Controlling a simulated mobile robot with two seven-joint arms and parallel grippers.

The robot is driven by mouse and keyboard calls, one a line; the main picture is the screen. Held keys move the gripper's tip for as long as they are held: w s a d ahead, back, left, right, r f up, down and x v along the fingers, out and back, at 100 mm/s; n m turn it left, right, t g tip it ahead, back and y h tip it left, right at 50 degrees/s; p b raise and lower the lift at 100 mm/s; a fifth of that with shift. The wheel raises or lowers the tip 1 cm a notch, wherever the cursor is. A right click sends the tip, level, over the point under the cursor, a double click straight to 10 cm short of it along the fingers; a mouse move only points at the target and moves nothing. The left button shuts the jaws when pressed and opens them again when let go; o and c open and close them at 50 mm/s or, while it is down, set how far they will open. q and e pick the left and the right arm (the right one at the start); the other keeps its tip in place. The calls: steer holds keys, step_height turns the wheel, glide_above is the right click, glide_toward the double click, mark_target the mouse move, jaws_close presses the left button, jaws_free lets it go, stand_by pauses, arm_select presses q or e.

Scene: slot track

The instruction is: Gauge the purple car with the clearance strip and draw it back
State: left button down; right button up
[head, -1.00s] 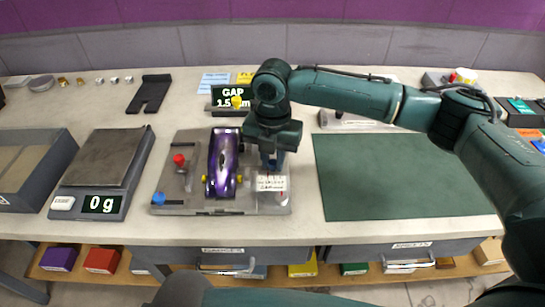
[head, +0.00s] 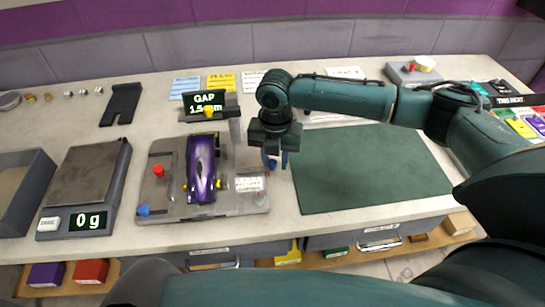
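The purple car (head: 202,168) sits lengthwise on the grey fixture plate (head: 172,207), between small yellow knobs at its sides. A display (head: 205,98) behind it reads GAP 1.5 mm, partly covered by a yellow knob. My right gripper (head: 277,163) points down just beyond the plate's right side, near the green mat's left edge, apart from the car. Something blue shows at its fingertips; I cannot tell whether it is held or whether the fingers are closed. I cannot make out the clearance strip for certain. My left gripper is not in view.
A scale (head: 86,183) reading 0 g stands to the left. A black forked piece (head: 122,104) lies behind. The green mat (head: 370,170) is bare.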

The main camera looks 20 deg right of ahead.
mark_target(275, 162)
stand_by(0.3)
step_height(275, 162, up, 13)
stand_by(0.5)
stand_by(0.5)
